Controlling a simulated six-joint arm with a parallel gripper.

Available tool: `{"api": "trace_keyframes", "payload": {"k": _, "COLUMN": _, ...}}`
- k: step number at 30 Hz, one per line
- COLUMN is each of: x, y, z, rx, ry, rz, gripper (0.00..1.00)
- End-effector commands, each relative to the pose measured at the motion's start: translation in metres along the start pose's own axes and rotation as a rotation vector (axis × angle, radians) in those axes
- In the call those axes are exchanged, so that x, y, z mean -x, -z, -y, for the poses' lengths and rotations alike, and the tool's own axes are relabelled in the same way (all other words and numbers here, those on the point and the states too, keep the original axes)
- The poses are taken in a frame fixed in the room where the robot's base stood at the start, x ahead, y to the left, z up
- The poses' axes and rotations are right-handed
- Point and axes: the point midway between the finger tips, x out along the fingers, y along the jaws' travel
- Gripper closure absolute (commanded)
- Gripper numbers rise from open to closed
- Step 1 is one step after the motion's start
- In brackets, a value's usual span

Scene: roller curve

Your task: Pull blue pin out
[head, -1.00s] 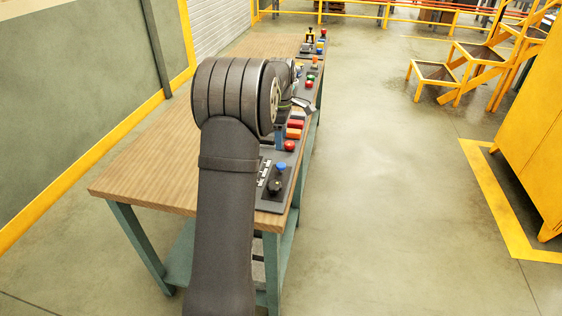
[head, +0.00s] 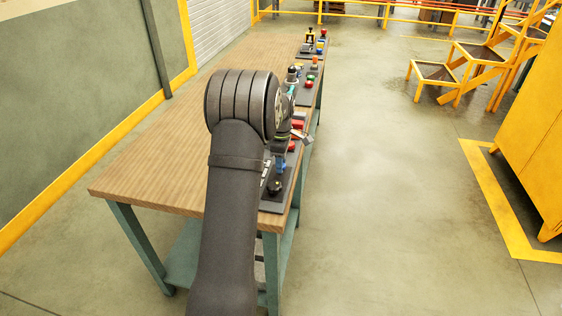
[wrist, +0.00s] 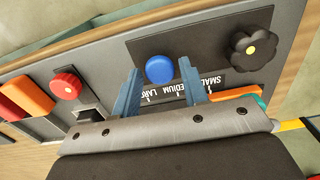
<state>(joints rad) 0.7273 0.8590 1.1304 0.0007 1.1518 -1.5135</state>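The blue pin (wrist: 159,69) has a round blue head and stands on a dark panel in the wrist view. My gripper (wrist: 160,80) is open, with one blue-grey finger to the left of the pin head and one to the right. The fingertips reach about level with the head in the picture, with gaps on both sides. I cannot tell whether they are down at the pin's height. In the head view, blue parts show below my wrist at the panel's near end, where pin and fingers are hard to tell apart.
A black lobed knob (wrist: 251,49) with a yellow centre is to the right of the pin. A scale marked small, medium and large lies below the pin. The wooden table (head: 165,152) is clear beyond the panels.

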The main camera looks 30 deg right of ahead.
Motion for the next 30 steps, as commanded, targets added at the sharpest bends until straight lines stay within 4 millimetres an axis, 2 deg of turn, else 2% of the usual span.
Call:
{"api": "trace_keyframes", "payload": {"k": 1, "x": 0.000, "y": 0.000, "z": 0.000, "rx": 0.000, "ry": 0.000, "rz": 0.000, "gripper": 0.70}}
{"api": "trace_keyframes", "payload": {"k": 6, "x": 0.000, "y": 0.000, "z": 0.000, "rx": 0.000, "ry": 0.000, "rz": 0.000, "gripper": 1.00}}
{"api": "trace_keyframes", "payload": {"k": 11, "x": 0.004, "y": 0.000, "z": 0.000, "rx": 0.000, "ry": -0.001, "rz": 0.000, "gripper": 1.00}}
{"api": "trace_keyframes", "payload": {"k": 17, "x": 0.026, "y": 0.000, "z": 0.000, "rx": -0.001, "ry": -0.001, "rz": 0.001, "gripper": 1.00}}
{"api": "trace_keyframes", "payload": {"k": 24, "x": 0.028, "y": 0.000, "z": -0.001, "rx": 0.000, "ry": -0.002, "rz": 0.001, "gripper": 1.00}}
{"api": "trace_keyframes", "payload": {"k": 25, "x": 0.028, "y": 0.000, "z": -0.001, "rx": 0.000, "ry": -0.002, "rz": 0.001, "gripper": 0.65}}
{"api": "trace_keyframes", "payload": {"k": 27, "x": 0.028, "y": 0.000, "z": -0.001, "rx": 0.000, "ry": -0.002, "rz": 0.001, "gripper": 0.51}}
{"api": "trace_keyframes", "payload": {"k": 30, "x": 0.027, "y": 0.000, "z": 0.000, "rx": -0.001, "ry": -0.001, "rz": 0.001, "gripper": 0.49}}
